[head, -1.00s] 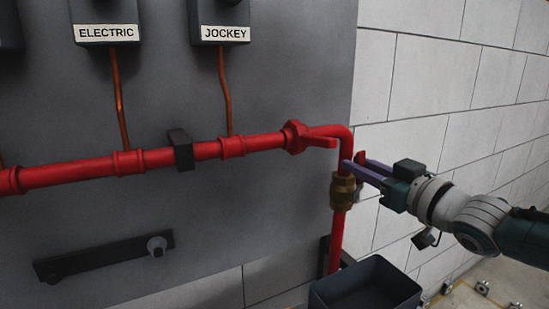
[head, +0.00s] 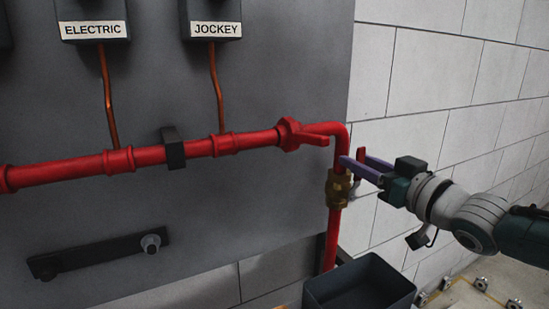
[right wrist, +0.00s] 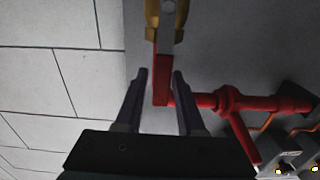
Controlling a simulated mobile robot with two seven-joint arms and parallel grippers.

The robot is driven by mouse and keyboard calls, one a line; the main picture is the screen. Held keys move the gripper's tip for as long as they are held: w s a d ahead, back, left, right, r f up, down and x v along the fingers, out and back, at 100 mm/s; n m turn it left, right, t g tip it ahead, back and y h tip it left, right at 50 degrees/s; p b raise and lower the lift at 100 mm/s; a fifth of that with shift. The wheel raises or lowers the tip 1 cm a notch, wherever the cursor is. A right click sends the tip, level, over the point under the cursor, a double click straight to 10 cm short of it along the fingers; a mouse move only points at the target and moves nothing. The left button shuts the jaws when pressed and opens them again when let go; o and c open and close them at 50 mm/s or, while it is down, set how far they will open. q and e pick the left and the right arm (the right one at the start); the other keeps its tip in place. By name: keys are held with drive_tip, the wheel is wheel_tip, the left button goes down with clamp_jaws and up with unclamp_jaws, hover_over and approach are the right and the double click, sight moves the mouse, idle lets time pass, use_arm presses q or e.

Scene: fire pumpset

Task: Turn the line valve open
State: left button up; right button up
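A brass valve (head: 338,188) sits on the vertical red pipe at the right end of the line. Its red lever (right wrist: 162,82) points up in the head view, where only a small part (head: 360,162) shows between my fingers. My right gripper (right wrist: 160,76) is open, with one purple finger on each side of this lever; whether either finger touches it I cannot tell. It shows from the side in the head view (head: 354,160). Another red valve (head: 292,134) with a red handle is on the horizontal pipe. Which one is the line valve is not labelled. My left gripper is not in view.
The red horizontal pipe (head: 70,172) runs along the grey panel (head: 215,210), held by a black bracket (head: 173,148). A dark open bin (head: 358,284) stands below the vertical pipe. JOCKEY (head: 210,18) and ELECTRIC (head: 94,20) boxes hang above. The block wall is at right.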

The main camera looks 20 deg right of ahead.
drive_tip(key=shift+o, duration=1)
drive_tip(key=s+p, duration=0.2)
drive_tip(key=s, duration=0.8)
drive_tip(key=shift+d, duration=0.35)
drive_tip(key=shift+a, duration=0.1)
